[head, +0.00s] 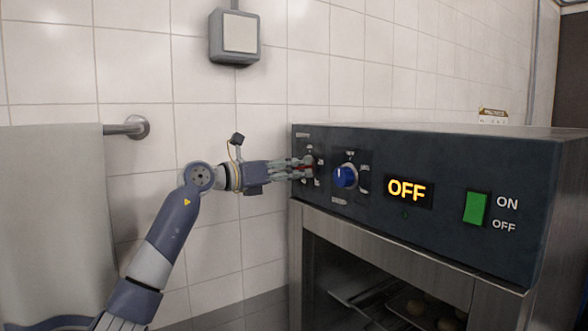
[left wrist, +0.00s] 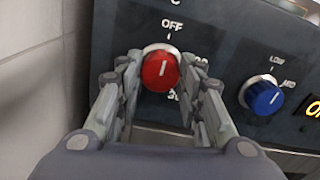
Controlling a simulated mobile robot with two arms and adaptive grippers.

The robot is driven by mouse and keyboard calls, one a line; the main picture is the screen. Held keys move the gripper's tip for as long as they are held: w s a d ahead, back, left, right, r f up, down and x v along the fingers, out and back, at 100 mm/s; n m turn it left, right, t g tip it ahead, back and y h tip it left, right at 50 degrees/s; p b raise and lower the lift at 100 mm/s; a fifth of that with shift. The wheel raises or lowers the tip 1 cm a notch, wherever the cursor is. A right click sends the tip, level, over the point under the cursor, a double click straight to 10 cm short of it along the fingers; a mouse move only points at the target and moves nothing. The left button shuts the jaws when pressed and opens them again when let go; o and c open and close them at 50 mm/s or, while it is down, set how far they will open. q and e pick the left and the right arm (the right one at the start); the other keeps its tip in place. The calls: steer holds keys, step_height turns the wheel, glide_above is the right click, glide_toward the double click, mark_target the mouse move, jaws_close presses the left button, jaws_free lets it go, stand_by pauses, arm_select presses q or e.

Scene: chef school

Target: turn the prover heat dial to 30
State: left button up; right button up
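The red dial (left wrist: 161,71) is on the oven-like unit's dark control panel (head: 452,182), with OFF printed above it. Its white mark points up, roughly towards OFF; much of the number scale is hidden by my fingers. My left gripper (head: 303,168) is at the panel's left end, with a little of the red dial (head: 305,167) showing between its fingers. In the left wrist view, my left gripper (left wrist: 160,78) has one finger on each side of the red dial, close to its edges; the fingers look open, and contact is unclear. My right gripper is not in view.
A blue dial (head: 345,176) is just right of the red one. Further right are a display reading OFF (head: 408,190) and a green switch (head: 475,208). A tiled wall (head: 345,60) stands behind. A towel (head: 50,215) hangs from a rail at left.

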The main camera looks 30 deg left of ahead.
arm_select(q)
steer(key=shift+c, duration=1.2)
